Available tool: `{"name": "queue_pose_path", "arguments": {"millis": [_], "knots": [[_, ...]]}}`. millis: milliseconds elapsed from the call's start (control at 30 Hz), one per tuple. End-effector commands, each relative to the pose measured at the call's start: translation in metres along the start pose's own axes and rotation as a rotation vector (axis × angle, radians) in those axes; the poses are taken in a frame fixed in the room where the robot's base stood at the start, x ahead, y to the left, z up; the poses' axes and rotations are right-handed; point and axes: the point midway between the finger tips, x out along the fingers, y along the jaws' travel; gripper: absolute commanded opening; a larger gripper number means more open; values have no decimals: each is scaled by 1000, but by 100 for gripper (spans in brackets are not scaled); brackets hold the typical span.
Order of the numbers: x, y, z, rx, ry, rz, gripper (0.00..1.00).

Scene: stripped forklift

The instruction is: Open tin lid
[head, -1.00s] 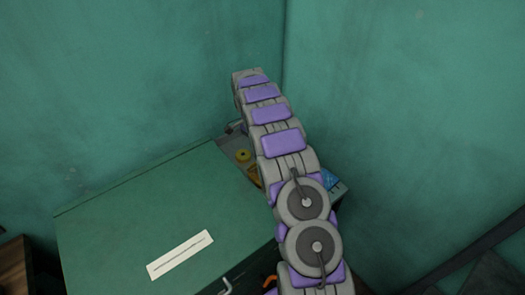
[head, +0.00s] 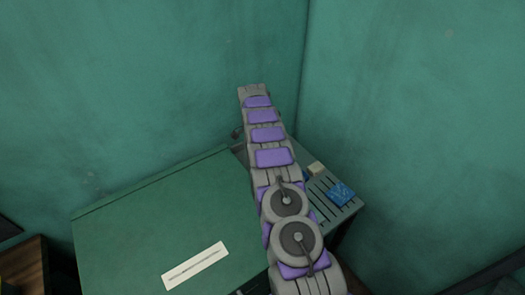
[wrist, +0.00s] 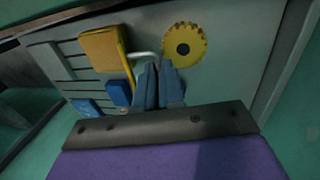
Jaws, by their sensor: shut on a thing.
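My gripper (wrist: 158,62) shows in the wrist view, its two blue-grey fingers close together. Their tips meet a pale bent rod (wrist: 143,55), and the jaws appear shut on it. Behind the fingers lies a grey surface with a slatted left part. In the head view my arm reaches over the right end of a flat green top (head: 160,215) with a white label (head: 196,265). My gripper is hidden behind the arm there. I cannot tell for sure which part is the tin lid.
On the grey slatted surface (head: 322,194) lie a blue block (head: 341,193) and a cream block (head: 316,168). The wrist view shows a yellow gear (wrist: 184,46) right of the fingers, and a yellow block (wrist: 102,48) and a blue piece (wrist: 118,92) left. Green walls stand close behind.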

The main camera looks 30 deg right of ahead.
Motion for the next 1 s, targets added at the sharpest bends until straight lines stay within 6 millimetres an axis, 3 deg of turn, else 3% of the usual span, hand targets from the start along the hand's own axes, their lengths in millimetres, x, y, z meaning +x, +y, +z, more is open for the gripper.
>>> {"name": "queue_pose_path", "arguments": {"millis": [400,1000], "knots": [[17,-26,2,-14,3,-14,0],[23,-32,6,-20,2,-13,0]]}}
